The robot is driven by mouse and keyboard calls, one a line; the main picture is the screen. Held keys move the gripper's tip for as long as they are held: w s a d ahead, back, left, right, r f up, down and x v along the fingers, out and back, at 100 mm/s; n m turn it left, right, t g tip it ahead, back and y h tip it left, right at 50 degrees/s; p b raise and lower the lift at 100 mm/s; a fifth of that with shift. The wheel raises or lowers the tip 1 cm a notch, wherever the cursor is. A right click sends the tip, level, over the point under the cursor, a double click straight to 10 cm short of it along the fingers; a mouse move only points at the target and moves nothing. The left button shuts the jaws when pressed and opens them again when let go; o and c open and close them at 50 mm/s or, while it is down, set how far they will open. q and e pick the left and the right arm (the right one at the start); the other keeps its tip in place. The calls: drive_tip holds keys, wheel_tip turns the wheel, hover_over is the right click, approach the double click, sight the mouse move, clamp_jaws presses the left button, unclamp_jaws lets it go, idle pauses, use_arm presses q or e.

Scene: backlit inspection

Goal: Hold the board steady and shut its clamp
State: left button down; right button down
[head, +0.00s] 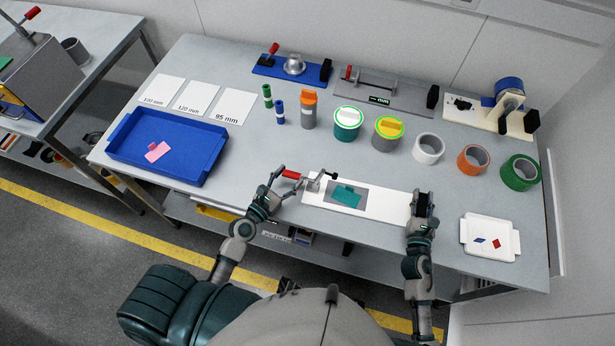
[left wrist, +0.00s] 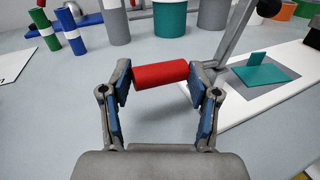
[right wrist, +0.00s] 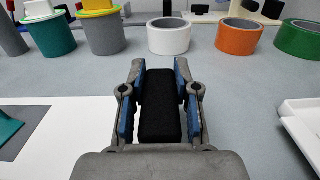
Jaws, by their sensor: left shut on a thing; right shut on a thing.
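The white board (head: 388,202) lies near the table's front edge with a grey patch and a teal plate (head: 346,196) on it. Its clamp (head: 314,184) is at the board's left end, with a red handle (left wrist: 160,75) pointing left. The clamp's metal arm (left wrist: 232,38) slants up to a black tip, which appears clear of the teal plate. My left gripper (head: 283,179) is shut on the red handle, a finger at each end of it. My right gripper (head: 424,198) is shut on the black block (right wrist: 159,105) at the board's right end.
A blue tray (head: 120,138) with pink pieces stands left, a small white tray (head: 514,238) right. Behind are several tins and rolls, including a white roll (head: 429,148) and an orange roll (head: 473,159). Fixtures line the back. The table between board and tins is clear.

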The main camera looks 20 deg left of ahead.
use_arm(q)
drive_tip(key=shift+d+r+m+g, duration=0.15)
drive_tip(key=shift+d+r+m, duration=0.05)
drive_tip(key=shift+r+m, duration=0.25)
drive_tip(key=shift+d+r+m+g, duration=0.15)
drive_tip(key=shift+r+m, duration=0.3)
drive_tip(key=shift+d+r+m+g+y, duration=0.35)
drive_tip(key=shift+r+m+y, duration=0.45)
drive_tip(key=shift+m, duration=0.3)
drive_tip(key=shift+d+r+m+g+y, duration=0.35)
drive_tip(key=shift+d+r+m, duration=0.25)
drive_tip(key=shift+m, duration=0.25)
drive_tip(key=shift+d+r+m+g+y, duration=0.4)
drive_tip(key=shift+d+m, duration=0.2)
drive_tip(key=shift+m, duration=0.25)
